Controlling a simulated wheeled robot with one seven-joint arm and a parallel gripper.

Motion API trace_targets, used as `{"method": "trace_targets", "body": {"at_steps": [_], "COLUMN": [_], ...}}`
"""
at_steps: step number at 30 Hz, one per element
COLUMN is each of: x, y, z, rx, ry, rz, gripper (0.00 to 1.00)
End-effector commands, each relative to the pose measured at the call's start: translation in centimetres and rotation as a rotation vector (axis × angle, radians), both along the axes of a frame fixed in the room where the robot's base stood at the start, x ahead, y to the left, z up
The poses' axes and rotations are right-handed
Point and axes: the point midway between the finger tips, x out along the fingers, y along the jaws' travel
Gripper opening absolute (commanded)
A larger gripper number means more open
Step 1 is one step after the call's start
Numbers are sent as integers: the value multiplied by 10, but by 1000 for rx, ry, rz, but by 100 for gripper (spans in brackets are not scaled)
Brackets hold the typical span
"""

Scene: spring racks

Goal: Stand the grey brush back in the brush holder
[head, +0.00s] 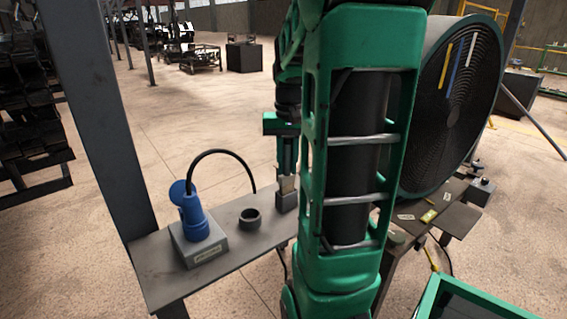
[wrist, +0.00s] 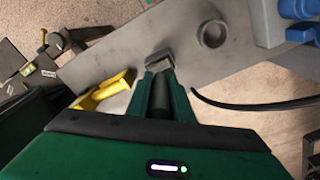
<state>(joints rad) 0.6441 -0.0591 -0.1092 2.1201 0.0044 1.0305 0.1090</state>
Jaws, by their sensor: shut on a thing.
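My gripper (head: 287,172) is over the right part of the narrow grey shelf, with its fingers pointing down. It is shut on the grey brush; the dark handle (wrist: 160,95) shows between the fingertips (wrist: 162,75) in the wrist view. A pale lower part of the brush (head: 287,184) shows below the fingers. Directly beneath is a small grey block-like holder (head: 287,202) on the shelf. The brush looks upright, its lower end at the holder's top; I cannot tell how far inside it is. The fingers hide much of the brush.
A round grey ring-like cup (head: 250,219) stands left of the holder. Further left, a blue plug with a black cable (head: 195,215) sits on a grey box. A large coiled disc (head: 455,110) stands to the right.

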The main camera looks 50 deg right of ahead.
Motion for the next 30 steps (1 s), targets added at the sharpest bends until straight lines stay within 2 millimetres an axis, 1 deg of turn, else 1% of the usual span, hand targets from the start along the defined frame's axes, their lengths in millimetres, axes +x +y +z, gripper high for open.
{"method": "trace_targets", "body": {"at_steps": [30], "x": [0], "y": [0], "z": [-22], "rx": [1], "ry": [1], "rz": [0], "gripper": [0]}}
